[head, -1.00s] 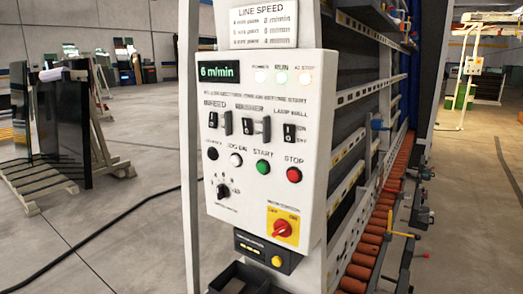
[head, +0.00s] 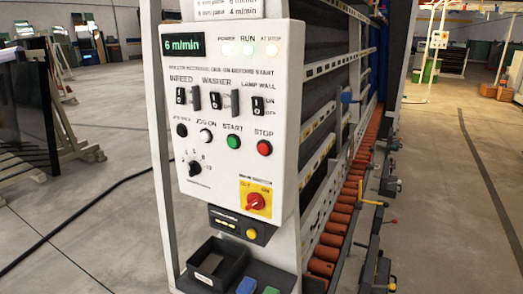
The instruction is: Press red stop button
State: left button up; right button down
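The red stop button (head: 264,148) is on the white control panel (head: 225,185) in the head view, under the label STOP. It sits right of the green start button (head: 233,142), above the red rotary switch on its yellow plate (head: 256,199). The display (head: 184,46) reads 6 m/min, and the lamps labelled POWER, RUN and AT STOP at the top right of the panel look lit. Neither of my grippers is in view.
A black open tray (head: 212,266) stands below the panel, with a blue item (head: 246,285) beside it. Orange rollers (head: 340,218) run back along the machine's right side. A black cable (head: 75,222) crosses the floor at left. Open floor lies at right.

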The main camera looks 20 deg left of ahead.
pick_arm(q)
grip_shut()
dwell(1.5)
